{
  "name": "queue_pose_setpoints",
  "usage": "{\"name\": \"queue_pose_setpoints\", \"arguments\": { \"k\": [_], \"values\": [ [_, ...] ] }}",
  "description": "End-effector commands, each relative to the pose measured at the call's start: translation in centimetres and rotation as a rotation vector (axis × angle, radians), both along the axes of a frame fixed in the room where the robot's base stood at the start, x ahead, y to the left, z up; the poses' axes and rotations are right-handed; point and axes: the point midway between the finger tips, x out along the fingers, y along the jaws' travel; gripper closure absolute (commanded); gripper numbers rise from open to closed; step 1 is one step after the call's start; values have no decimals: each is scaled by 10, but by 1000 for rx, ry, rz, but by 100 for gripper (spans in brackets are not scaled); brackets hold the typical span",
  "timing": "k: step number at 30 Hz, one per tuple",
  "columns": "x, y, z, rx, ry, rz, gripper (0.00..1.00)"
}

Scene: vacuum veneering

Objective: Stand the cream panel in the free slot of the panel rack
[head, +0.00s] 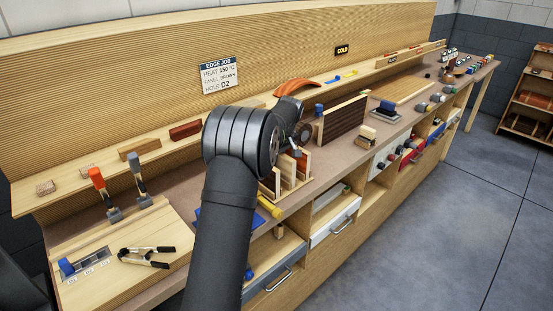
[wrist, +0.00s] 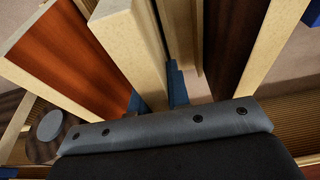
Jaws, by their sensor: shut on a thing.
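My gripper (wrist: 156,96) has its blue fingers on either side of a cream panel (wrist: 130,45) in the wrist view and is shut on it. The panel's pale edge rises away from the fingers. In the head view my arm and wrist hide much of the gripper and the panel. The light wooden panel rack (head: 267,190) stands below and right of my wrist, with upright dividers. In the wrist view an orange-brown panel (wrist: 62,55) is left of the cream one, and a dark brown panel (wrist: 234,40) is to its right. I cannot tell whether the cream panel's bottom is inside a slot.
A dark board with a pale edge (head: 343,120) stands right of the rack, near a small wooden block (head: 367,134). A yellow cylinder (head: 268,207) lies in front of the rack. Pliers (head: 147,256) and two upright-handled tools (head: 99,190) are on the left.

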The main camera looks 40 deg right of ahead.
Motion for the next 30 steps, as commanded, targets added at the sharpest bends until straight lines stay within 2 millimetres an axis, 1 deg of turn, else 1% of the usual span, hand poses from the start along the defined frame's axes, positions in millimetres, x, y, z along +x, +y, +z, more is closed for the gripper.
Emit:
{"name": "queue_pose_setpoints", "arguments": {
  "k": [6, 10, 11, 12, 14, 23, 26, 29, 30],
  "values": [
    [0, 0, 0, -2, -1, -1, 100],
    [0, 0, -3, -1, -1, 0, 100],
    [0, 0, -3, -1, -1, 0, 80],
    [0, 0, -3, -1, -1, 0, 72],
    [0, 0, -3, -1, -1, 0, 62],
    [0, 0, -1, -2, -1, -1, 62],
    [-2, -1, 7, -2, -1, -1, 62],
    [-6, -1, 22, -3, -3, -1, 62],
    [-8, -1, 31, -3, -3, -1, 62]
  ]
}}
